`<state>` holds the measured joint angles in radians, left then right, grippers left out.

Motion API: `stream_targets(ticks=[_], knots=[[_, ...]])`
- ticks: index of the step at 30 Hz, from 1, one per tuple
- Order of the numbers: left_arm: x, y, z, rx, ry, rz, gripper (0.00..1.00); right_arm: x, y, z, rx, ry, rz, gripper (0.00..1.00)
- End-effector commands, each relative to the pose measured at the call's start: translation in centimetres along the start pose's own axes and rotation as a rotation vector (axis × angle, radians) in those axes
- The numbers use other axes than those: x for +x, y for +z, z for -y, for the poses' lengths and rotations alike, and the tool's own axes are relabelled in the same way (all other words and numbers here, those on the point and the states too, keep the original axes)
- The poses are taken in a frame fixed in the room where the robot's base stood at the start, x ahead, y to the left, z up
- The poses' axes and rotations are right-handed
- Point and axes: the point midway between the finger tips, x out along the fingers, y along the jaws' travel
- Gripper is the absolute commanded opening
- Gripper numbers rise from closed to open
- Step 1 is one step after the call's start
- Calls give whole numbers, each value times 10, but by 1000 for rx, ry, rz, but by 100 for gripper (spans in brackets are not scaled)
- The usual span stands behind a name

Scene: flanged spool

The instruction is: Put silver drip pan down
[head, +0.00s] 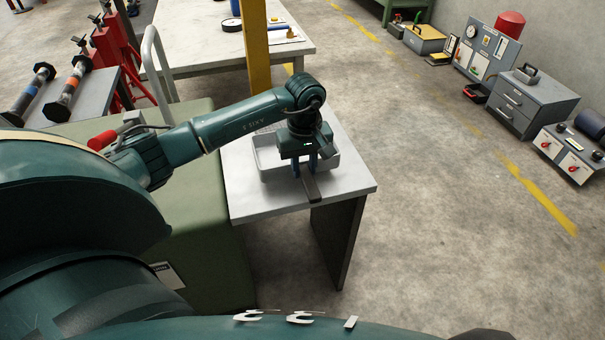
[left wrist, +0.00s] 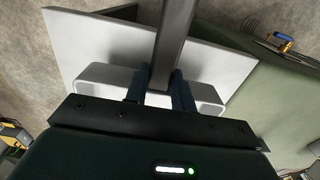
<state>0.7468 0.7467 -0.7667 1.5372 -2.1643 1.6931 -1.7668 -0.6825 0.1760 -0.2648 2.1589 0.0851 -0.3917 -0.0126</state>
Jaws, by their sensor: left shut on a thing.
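The silver drip pan (head: 266,168) is a shallow light-grey tray over the small white-topped table (head: 250,205). It looks level, and I cannot tell whether its base touches the tabletop. My left gripper (head: 305,167) points down at the pan's near right side and hides part of it. In the left wrist view, the blue fingers (left wrist: 160,90) are closed on the dark bar that reads as the pan's handle (left wrist: 175,35). The pan's pale rim (left wrist: 93,75) shows beside the fingers. My right gripper is not in view.
A green cabinet (head: 200,235) adjoins the table on the left. A yellow post (head: 256,45) stands behind it, before a larger workbench (head: 200,35). Dumbbell-like spools (head: 66,90) lie on a stand at left. Open floor (head: 430,200) lies to the right, with a grey drawer unit (head: 530,100) beyond.

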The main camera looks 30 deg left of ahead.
Motion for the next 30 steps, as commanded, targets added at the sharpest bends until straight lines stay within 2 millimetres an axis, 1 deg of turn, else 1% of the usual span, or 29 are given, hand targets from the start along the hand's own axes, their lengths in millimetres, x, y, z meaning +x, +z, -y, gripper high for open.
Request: stream_targets(ticks=[4,9,10,17,21,22,30], knots=[[11,0,0,0,1,1,0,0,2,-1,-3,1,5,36],[35,1,0,0,1,1,0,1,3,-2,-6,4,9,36],[37,1,0,1,1,0,0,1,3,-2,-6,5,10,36],[39,0,-1,2,3,-2,0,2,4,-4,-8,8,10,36],[43,0,0,2,2,-3,0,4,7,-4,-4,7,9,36],[44,1,0,2,1,-1,26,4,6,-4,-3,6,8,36],[43,1,0,2,1,0,47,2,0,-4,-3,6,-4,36]])
